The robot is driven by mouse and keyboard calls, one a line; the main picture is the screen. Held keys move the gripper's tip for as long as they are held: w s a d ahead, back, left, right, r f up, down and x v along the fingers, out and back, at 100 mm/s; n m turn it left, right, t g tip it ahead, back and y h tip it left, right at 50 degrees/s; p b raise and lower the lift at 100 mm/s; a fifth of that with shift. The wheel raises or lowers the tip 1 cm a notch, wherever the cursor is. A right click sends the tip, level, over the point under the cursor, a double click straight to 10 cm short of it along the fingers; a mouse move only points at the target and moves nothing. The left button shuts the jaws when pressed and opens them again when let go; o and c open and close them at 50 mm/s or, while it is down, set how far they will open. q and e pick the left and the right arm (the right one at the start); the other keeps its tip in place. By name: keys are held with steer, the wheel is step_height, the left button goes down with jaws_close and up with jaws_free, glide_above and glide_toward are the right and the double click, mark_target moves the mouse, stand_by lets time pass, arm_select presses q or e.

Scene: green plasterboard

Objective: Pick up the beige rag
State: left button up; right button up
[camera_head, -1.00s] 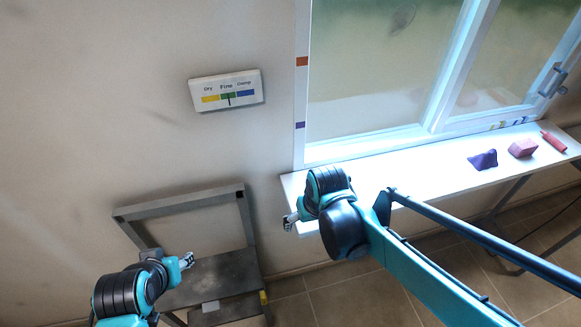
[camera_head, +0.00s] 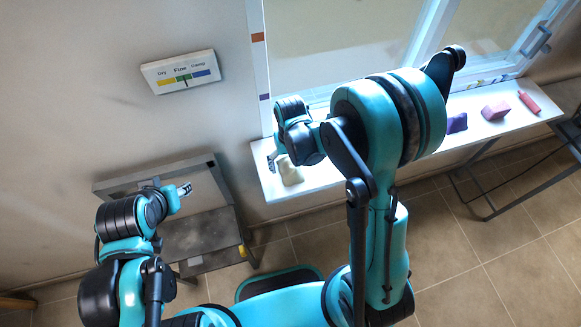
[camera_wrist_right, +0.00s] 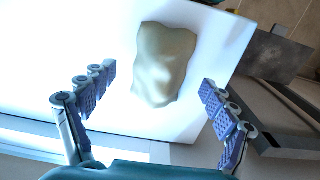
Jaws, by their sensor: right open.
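The beige rag (camera_head: 289,171) lies crumpled near the left end of the white sill shelf in the head view, partly covered by my right arm. In the right wrist view the rag (camera_wrist_right: 164,64) shows whole on the bright shelf, ahead of and between the fingers. My right gripper (camera_wrist_right: 157,118) is open and empty, with the rag beyond its fingertips. In the head view my right gripper (camera_head: 274,160) is small, just beside the rag. My left gripper (camera_head: 185,189) is over the grey stool at the left; its finger opening is too small to tell.
A purple cloth (camera_head: 457,123), a pink block (camera_head: 495,109) and a red roll (camera_head: 529,102) lie farther right on the white shelf (camera_head: 325,178). A window stands behind it. A grey step stool (camera_head: 212,228) is at the left, below a dry-fine-damp wall sign (camera_head: 180,73).

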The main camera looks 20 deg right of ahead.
steer(key=shift+f, duration=0.6)
steer(key=c, duration=1.2)
steer(key=shift+c, duration=0.2)
steer(key=shift+r, duration=0.15)
steer(key=r, duration=0.2)
steer(key=r+p, duration=0.1)
steer(key=r, duration=0.1)
steer(key=shift+s+r, duration=0.2)
steer(key=shift+r, duration=0.05)
steer(key=s+r+p, duration=0.1)
steer(key=s+r, duration=0.2)
steer(key=s, duration=0.2)
steer(key=s+d+r+p, duration=0.1)
steer(key=s+r, duration=0.2)
steer(key=s, duration=0.3)
steer(key=shift+s+d+r, duration=0.15)
